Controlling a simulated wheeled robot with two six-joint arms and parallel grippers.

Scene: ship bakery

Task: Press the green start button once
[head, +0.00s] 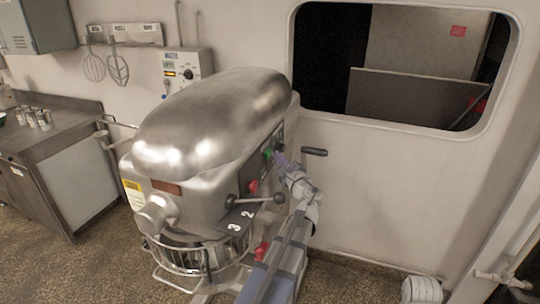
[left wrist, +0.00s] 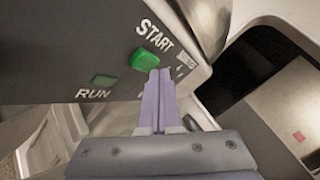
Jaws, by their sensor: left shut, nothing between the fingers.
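The green start button (left wrist: 143,59) sits on the grey side panel of the big steel mixer (head: 205,115), below the word START. It also shows in the head view (head: 268,153), small, on the mixer's right side. My left gripper (left wrist: 161,72) is shut and empty, its purple fingers pointing at the panel. In the left wrist view its tips are at the button's lower right edge; I cannot tell whether they touch it. In the head view the left gripper (head: 280,158) is just right of the button. My right gripper is not in view.
A red button (head: 253,186) is below the green one, near a lever with black knobs (head: 278,198). A green RUN lamp (left wrist: 103,80) is beside the start button. A black handle (head: 314,152) sticks out right of the gripper. A steel counter (head: 60,150) stands left.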

